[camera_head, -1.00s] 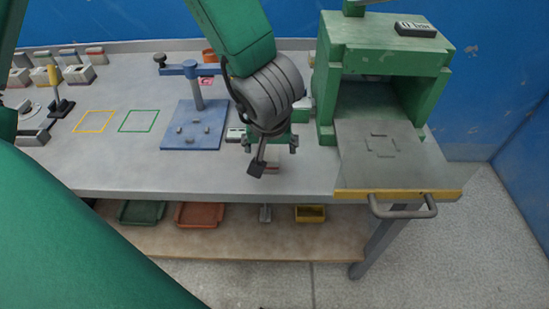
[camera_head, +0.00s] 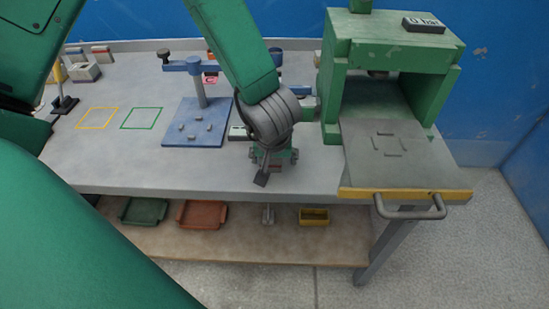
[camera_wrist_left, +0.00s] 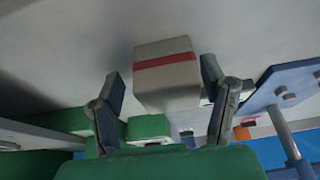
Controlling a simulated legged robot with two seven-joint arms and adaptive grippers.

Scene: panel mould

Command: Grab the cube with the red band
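The cube with the red band (camera_wrist_left: 166,78) is pale grey and shows large in the left wrist view, between the two fingers of my left gripper. A narrow gap shows between it and the left finger; the right finger is very near it. My left gripper (camera_head: 275,169) is open and low over the front of the table in the head view, right of the blue stand. There the gripper almost wholly hides the cube. My right gripper is not in view.
The blue stand (camera_head: 190,136) is left of the gripper. A green press (camera_head: 336,95) with a grey plate and a yellow-edged front (camera_head: 405,194) stands to the right. Yellow (camera_head: 97,118) and green (camera_head: 142,118) outlines mark clear table at left. Trays lie on the shelf below.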

